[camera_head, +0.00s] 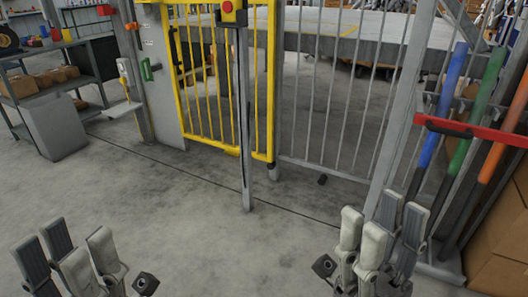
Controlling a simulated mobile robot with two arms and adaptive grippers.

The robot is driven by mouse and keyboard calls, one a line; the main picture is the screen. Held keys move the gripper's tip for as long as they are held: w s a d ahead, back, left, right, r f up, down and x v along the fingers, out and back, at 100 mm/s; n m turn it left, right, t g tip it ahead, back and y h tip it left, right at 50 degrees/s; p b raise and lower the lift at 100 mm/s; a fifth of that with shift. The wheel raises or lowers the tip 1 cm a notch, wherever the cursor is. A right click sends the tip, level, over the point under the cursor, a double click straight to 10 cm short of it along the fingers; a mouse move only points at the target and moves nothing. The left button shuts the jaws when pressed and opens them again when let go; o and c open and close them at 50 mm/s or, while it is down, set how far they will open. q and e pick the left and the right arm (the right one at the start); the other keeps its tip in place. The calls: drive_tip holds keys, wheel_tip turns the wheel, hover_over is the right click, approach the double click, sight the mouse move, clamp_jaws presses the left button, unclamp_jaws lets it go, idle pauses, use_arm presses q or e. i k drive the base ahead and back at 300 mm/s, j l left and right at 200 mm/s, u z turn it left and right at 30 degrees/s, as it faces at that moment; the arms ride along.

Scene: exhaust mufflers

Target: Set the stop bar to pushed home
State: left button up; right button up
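A red bar (470,131) runs across the tool handles at the right. I cannot tell for certain which part is the stop bar, or its setting. My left gripper (68,254) is at the bottom left, open and empty, well away from the post. My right gripper (381,232) is at the bottom right, open and empty, in front of the grey fence and left of the red bar.
A grey shelf (55,50) with boxes and a grey bin (55,126) stand at the left. A green handle (146,70) is on the gate column. Blue (440,100), green and orange handles and cardboard boxes (498,235) crowd the right. The floor between my grippers is clear.

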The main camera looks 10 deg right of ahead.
sight(156, 67)
drive_tip(key=u, duration=1.35)
drive_tip(key=z, duration=1)
drive_tip(key=i+j+z, duration=0.15)
drive_tip(key=i, duration=0.3)
drive_tip(key=i+j+z, duration=0.2)
drive_tip(key=i, duration=0.25)
drive_tip(key=i+j+z, duration=0.15)
drive_tip(key=i, duration=0.25)
